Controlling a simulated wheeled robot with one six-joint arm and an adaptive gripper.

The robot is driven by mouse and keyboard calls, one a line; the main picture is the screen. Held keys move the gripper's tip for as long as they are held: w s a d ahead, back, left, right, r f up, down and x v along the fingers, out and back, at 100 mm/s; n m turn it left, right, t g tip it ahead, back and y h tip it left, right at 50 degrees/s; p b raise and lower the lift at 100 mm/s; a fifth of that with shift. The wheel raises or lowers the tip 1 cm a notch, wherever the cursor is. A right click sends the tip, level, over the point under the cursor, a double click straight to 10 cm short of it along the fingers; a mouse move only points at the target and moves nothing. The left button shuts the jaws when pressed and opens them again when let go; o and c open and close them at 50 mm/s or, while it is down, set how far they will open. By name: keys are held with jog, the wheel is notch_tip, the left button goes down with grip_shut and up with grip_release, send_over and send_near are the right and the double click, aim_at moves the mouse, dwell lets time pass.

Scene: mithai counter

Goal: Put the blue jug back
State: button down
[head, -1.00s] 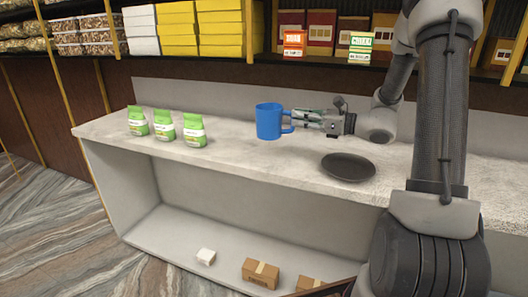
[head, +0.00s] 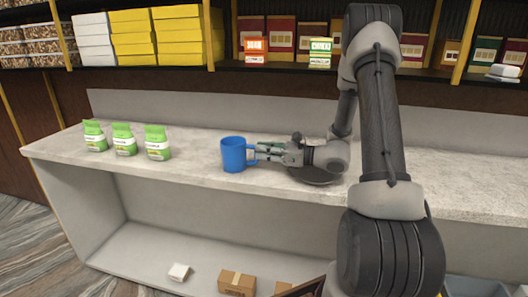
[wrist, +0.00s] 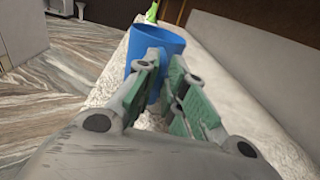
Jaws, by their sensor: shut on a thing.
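The blue jug (head: 234,154) is upright over the pale counter, between the green packs and the dark plate. My gripper (head: 258,152) reaches in from the right, shut on the handle side of the jug. In the wrist view the jug (wrist: 158,42) is just beyond the fingers (wrist: 163,72), its open rim facing up. The handle is mostly hidden between the fingers. I cannot tell whether the jug's base touches the counter.
Several green packs (head: 124,140) stand on the counter (head: 200,183) to the left. A dark round plate (head: 315,177) lies under and behind my gripper, partly hidden. Free counter lies between packs and jug. Boxes (head: 237,282) sit on the lower shelf.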

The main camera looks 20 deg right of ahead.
jog(key=c, duration=1.5)
grip_release()
jog(key=shift+o, duration=0.2)
jog(key=v, duration=1.1)
jog(key=shift+s+d+r, duration=0.1)
jog(key=shift+s+d, duration=0.05)
jog(key=shift+s, duration=0.1)
jog(key=s+a+r+n+g+h, duration=0.2)
jog(key=s+a+r+n+g, duration=0.1)
jog(key=s+a+n+g, duration=0.35)
jog(key=s+a+r+n+g+h, duration=0.25)
jog(key=s+a+n+g, duration=0.2)
jog(key=s+n, duration=0.4)
jog(key=s+d+r+n+t+h, duration=0.4)
jog(key=s+d+r+n+h, duration=0.3)
jog(key=n, duration=0.4)
jog(key=shift+s+r+h, duration=0.4)
jog(key=shift+s+h, duration=0.45)
jog(key=shift+s, duration=0.25)
